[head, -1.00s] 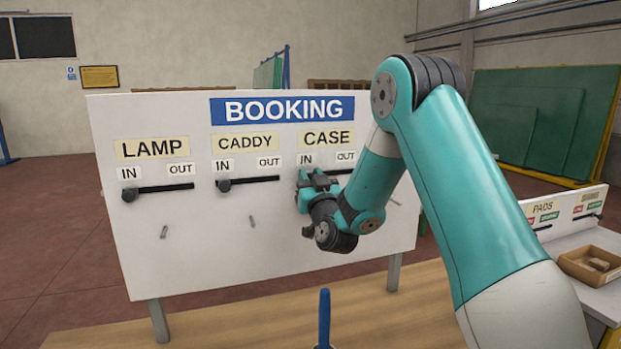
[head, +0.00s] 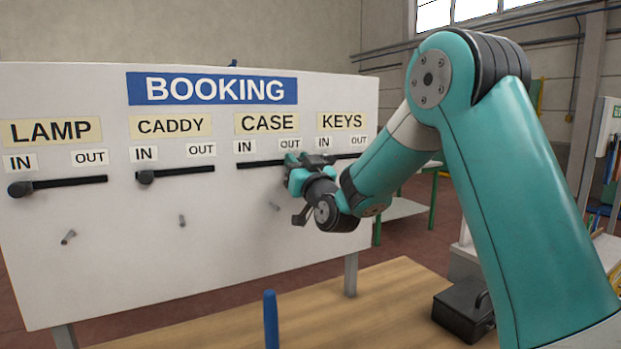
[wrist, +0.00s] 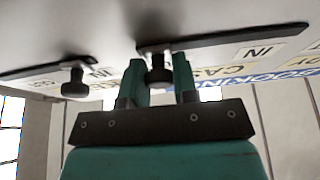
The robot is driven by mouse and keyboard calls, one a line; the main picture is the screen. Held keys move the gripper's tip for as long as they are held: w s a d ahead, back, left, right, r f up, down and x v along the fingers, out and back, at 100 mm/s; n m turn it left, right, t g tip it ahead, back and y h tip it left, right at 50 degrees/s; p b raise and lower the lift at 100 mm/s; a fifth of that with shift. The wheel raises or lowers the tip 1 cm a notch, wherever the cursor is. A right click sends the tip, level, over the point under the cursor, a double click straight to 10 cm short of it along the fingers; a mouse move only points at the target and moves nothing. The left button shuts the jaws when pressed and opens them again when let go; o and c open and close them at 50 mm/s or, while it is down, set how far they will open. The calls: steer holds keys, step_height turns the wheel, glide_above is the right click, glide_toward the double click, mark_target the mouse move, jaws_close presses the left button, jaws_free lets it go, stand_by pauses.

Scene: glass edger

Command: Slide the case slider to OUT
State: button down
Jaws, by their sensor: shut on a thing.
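The booking board (head: 110,255) stands ahead of me with slots labelled LAMP, CADDY, CASE and KEYS. My gripper (head: 294,168) is at the right, OUT end of the CASE slot (head: 260,163). In the wrist view my gripper (wrist: 157,68) is shut on the dark knob of the case slider (wrist: 158,73), one finger on each side. There the knob sits at the end of its slot far from the IN label. In the head view my gripper hides the knob.
The lamp slider (head: 19,189) and caddy slider (head: 145,177) sit at IN. The keys slider knob (wrist: 75,82) is beside my gripper in the wrist view. A blue rod (head: 270,318) stands in front, and a black box (head: 463,311) lies on the table.

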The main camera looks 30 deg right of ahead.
steer(key=shift+d, duration=0.2)
steer(key=c, duration=0.9)
jaws_free()
steer(key=shift+d, duration=0.2)
steer(key=shift+a, duration=0.2)
steer(key=shift+s, duration=0.1)
steer(key=shift+s+f, duration=0.15)
steer(key=shift+f, duration=0.05)
steer(key=b+v, duration=1.3)
steer(key=v, duration=0.4)
steer(key=shift+r+b, duration=0.25)
steer(key=shift+b, duration=0.1)
